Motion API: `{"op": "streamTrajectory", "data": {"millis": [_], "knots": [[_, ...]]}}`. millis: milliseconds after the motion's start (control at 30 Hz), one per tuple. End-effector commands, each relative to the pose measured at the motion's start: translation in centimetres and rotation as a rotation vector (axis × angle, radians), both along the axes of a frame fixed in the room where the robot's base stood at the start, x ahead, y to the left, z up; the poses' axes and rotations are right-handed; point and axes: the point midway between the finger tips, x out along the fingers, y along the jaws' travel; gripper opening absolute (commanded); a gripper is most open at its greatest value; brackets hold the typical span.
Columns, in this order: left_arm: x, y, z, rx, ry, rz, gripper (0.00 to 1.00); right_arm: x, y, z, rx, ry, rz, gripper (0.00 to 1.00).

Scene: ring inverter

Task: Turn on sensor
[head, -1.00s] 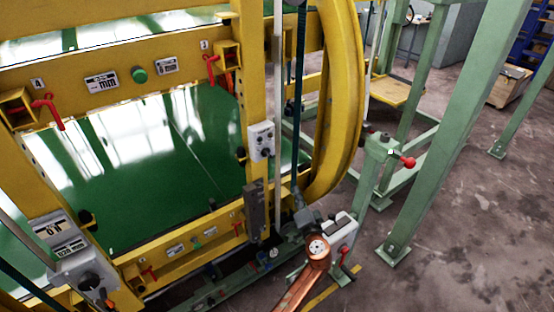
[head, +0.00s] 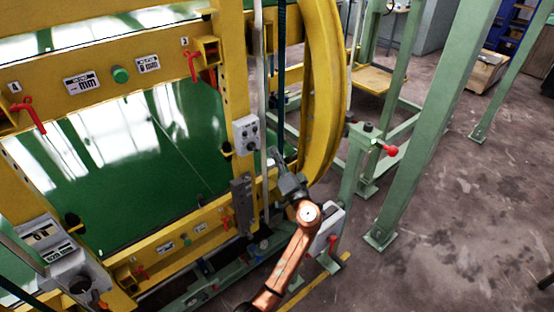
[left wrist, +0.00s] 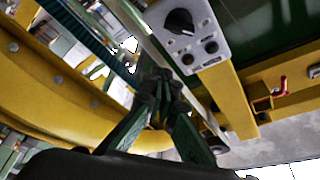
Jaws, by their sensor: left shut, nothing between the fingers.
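A grey control box (head: 246,133) with a dark knob and small buttons is mounted on the yellow upright post in the head view. In the left wrist view the box (left wrist: 190,32) is close, with a black rotary knob (left wrist: 180,22) and two dark round buttons below it. My left gripper (head: 274,158) is below and to the right of the box in the head view, on the copper-coloured arm. In the left wrist view its fingers (left wrist: 160,80) are together and empty, just below the box and apart from the knob. My right gripper is out of view.
The curved yellow ring (head: 325,85) stands right beside my left arm. A dark cable (head: 281,60) and a pale vertical rail (head: 259,60) run near the gripper. A green frame (head: 440,120) with a red-knobbed handle (head: 390,150) stands to the right. Bare floor (head: 450,250) lies at the lower right.

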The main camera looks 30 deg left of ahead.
Motion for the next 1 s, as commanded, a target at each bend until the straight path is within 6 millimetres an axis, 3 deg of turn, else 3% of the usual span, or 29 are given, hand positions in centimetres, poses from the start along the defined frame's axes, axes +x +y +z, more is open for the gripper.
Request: {"op": "streamTrajectory", "data": {"millis": [267, 533, 1000], "knots": [[3.4, 4.6, 1.5, 0.0, -0.001, 0.002, 0.0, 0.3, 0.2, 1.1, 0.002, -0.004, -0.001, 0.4], [0.9, 5.5, -1.0, -0.001, 0.001, 0.0, 0.0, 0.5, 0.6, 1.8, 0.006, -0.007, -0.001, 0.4], [0.5, 5.3, -1.4, 0.0, 0.0, -0.001, 0.0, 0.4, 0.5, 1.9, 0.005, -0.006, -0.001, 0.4]]}}
